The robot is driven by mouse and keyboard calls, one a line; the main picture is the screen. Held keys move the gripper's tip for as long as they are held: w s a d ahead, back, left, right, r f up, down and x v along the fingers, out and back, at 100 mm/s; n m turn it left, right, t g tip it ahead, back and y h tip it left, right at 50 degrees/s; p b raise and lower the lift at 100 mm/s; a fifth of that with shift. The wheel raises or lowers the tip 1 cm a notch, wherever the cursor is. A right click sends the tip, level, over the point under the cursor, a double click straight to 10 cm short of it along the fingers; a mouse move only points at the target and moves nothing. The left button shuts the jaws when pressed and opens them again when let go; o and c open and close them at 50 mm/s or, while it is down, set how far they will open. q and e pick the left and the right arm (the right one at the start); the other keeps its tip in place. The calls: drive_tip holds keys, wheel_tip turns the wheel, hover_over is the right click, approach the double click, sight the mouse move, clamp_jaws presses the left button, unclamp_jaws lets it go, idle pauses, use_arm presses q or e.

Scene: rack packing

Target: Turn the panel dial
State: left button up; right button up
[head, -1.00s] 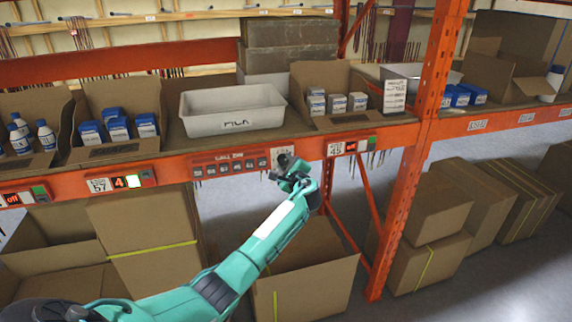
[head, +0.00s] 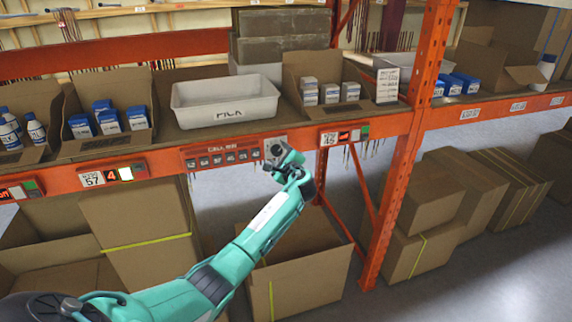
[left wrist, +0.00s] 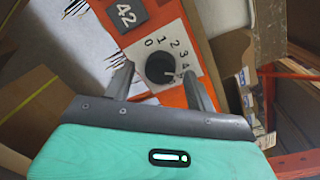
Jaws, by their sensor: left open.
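The panel dial (left wrist: 161,68) is a round black knob on a white plate with numerals from 0 upward around it. Its white mark points to the lower right, by the last numerals, which are hard to read. My left gripper (left wrist: 159,73) is open, with one finger on each side of the knob; contact cannot be told. In the head view the left gripper (head: 284,160) is at the plate (head: 275,144) on the orange shelf beam and hides the dial. My right gripper is not in view.
A row of numbered tags (head: 223,157) lies left of the plate on the beam (head: 360,126). A white tray (head: 224,102) and cartons of small boxes stand on the shelf above. An open carton (head: 310,275) is below the arm. An orange upright (head: 400,180) stands to the right.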

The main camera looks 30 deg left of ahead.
use_arm(q)
drive_tip(key=f+b+v, duration=0.1)
drive_tip(key=b+v, duration=0.4)
drive_tip(key=v, duration=0.8)
drive_tip(key=shift+s+d+r, duration=0.15)
drive_tip(key=shift+d+r, duration=0.05)
drive_tip(key=shift+r, duration=0.3)
